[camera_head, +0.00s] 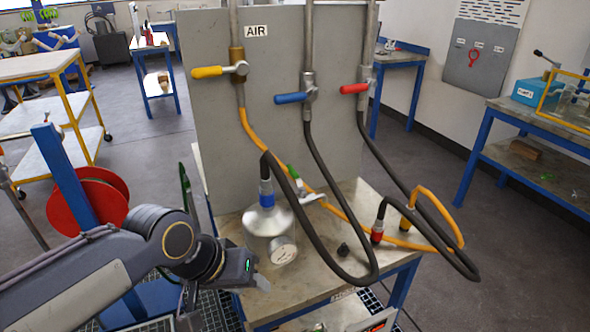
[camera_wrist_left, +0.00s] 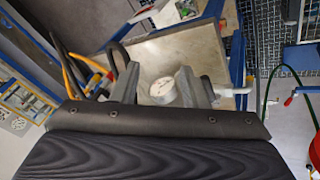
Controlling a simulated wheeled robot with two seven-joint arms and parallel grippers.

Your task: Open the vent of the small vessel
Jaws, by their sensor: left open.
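The small vessel (camera_head: 262,222) is a silver upright cylinder on the metal-topped bench, with a blue coupling (camera_head: 266,195) and black hose on top. A round white dial gauge (camera_head: 283,249) faces out from its front; it also shows in the left wrist view (camera_wrist_left: 163,90). A green-handled valve (camera_head: 294,172) shows just behind the vessel; I cannot tell whether it is the vent. My left gripper (camera_head: 259,281) is in front and left of the vessel, near the bench's front edge. In the left wrist view its fingers (camera_wrist_left: 160,88) are apart, with the gauge seen between them. My right gripper is not in view.
A grey panel labelled AIR (camera_head: 257,31) stands behind, with yellow (camera_head: 207,72), blue (camera_head: 293,98) and red (camera_head: 354,88) valve handles. Hoses loop over the bench right of the vessel. A small black knob-like part (camera_head: 343,250) lies there. A red reel (camera_head: 88,205) stands left.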

